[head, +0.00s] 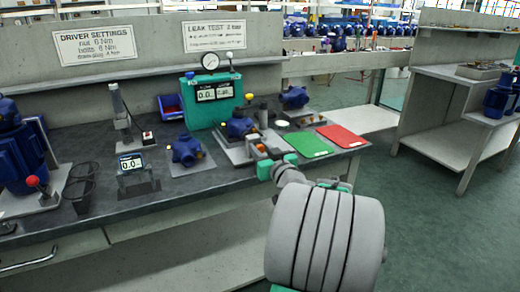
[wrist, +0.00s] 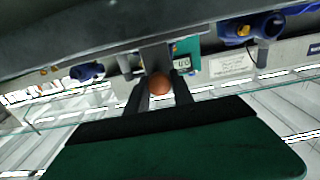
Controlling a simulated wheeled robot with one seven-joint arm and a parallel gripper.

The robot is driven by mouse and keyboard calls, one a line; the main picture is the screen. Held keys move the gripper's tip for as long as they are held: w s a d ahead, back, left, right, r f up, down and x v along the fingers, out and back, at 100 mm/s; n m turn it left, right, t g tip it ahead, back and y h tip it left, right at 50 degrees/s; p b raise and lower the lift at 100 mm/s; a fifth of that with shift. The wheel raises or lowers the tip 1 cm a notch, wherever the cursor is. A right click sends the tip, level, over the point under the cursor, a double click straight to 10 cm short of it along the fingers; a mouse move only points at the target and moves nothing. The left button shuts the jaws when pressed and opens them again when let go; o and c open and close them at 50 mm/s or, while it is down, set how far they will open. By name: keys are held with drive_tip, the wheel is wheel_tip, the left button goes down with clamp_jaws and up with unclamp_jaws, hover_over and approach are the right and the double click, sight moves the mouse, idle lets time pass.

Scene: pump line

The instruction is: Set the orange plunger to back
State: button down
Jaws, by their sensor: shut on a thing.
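The orange plunger shows in the wrist view as a round orange knob (wrist: 160,84) between the two dark fingers of my gripper (wrist: 160,77). The fingers are shut on it. In the head view a small orange spot (head: 261,148) shows just beyond my gripper (head: 265,166), at the front of the leak test fixture. My arm and gripper hide part of this spot, and how far the plunger is set is too small to tell. A blue pump (head: 239,126) sits on the fixture just behind.
The teal leak tester (head: 212,98) with a gauge stands behind the fixture. A green mat (head: 307,144) and a red mat (head: 342,136) lie to the right. Another blue pump (head: 187,150) and a small display (head: 132,165) stand left on the dark bench (head: 165,195).

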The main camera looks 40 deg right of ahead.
drive_tip(key=b+v, duration=0.1)
drive_tip(key=v, duration=0.1)
drive_tip(key=shift+s+f+b, duration=0.15)
drive_tip(key=shift+s+b, duration=0.15)
drive_tip(key=shift+b, duration=0.1)
drive_tip(key=c, duration=1.1)
unclamp_jaws()
drive_tip(key=shift+s+a, duration=0.1)
drive_tip(key=p+v, duration=0.1)
drive_tip(key=v, duration=0.6)
drive_tip(key=shift+s+a, duration=0.15)
drive_tip(key=shift+s, duration=0.25)
drive_tip(key=shift+w+r, duration=0.1)
drive_tip(key=shift+r, duration=0.15)
